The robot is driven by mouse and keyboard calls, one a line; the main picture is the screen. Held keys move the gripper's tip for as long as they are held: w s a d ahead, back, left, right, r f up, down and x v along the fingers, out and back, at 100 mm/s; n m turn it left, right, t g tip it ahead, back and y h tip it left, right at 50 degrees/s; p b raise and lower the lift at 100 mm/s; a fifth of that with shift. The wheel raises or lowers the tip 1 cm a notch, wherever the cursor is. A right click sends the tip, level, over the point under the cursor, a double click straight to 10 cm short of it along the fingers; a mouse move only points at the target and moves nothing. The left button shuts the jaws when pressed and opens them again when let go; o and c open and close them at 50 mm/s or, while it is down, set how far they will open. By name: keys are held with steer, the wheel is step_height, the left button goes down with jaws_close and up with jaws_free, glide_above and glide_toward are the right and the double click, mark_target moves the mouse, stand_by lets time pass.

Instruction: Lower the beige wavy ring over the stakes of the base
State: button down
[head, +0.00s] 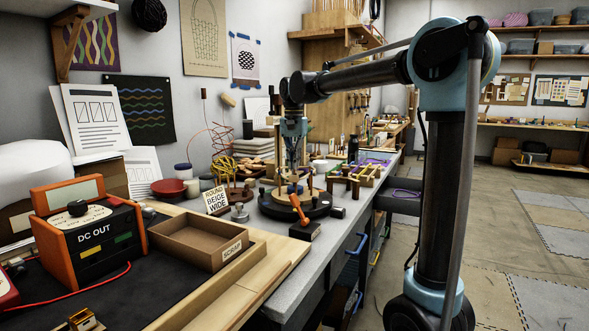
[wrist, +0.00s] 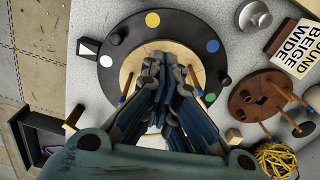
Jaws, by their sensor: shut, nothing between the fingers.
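The base is a round black turntable (head: 318,207) with a pale wooden disc on top and upright stakes around it. In the wrist view the black turntable (wrist: 103,60) carries coloured dots, and the pale disc (wrist: 128,72) shows beyond my fingers. A thin wooden stake (wrist: 124,97) stands at the disc's left edge. My gripper (head: 294,167) points down above the base. In the wrist view my gripper (wrist: 166,64) is shut and empty over the disc, and its fingers hide much of the middle. I cannot make out a beige wavy ring for certain.
A card (head: 216,199) reading "ROUND BEIGE WIDE" stands left of the base. An orange-handled tool (head: 298,209) is at the front. The scrap tray (head: 206,238) sits nearer; the bench edge drops away right.

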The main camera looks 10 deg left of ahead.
step_height(320, 180, up, 12)
stand_by(0.6)
steer(key=shift+w, duration=0.1)
steer(key=s+d+f, duration=0.4)
steer(key=d+f, duration=0.1)
steer(key=d, duration=0.3)
steer(key=s+d+f+n+t, duration=0.1)
steer(key=s+d+f, duration=0.35)
steer(key=d, duration=0.25)
steer(key=s+d+f, duration=0.3)
steer(key=d+f, duration=0.3)
steer(key=d, duration=0.2)
steer(key=s+d+f, duration=0.3)
steer(key=s+f, duration=0.2)
steer(key=f, duration=0.2)
steer(key=s+d+f+n, duration=0.1)
steer(key=s+d+f, duration=0.3)
steer(key=s+f, duration=0.2)
steer(key=s+d+f+t, duration=0.1)
steer(key=s+d+f, duration=0.3)
steer(key=f, duration=0.6)
steer(key=shift+s+d+f, duration=0.15)
steer(key=shift+s+f, duration=0.1)
steer(key=shift+s, duration=0.45)
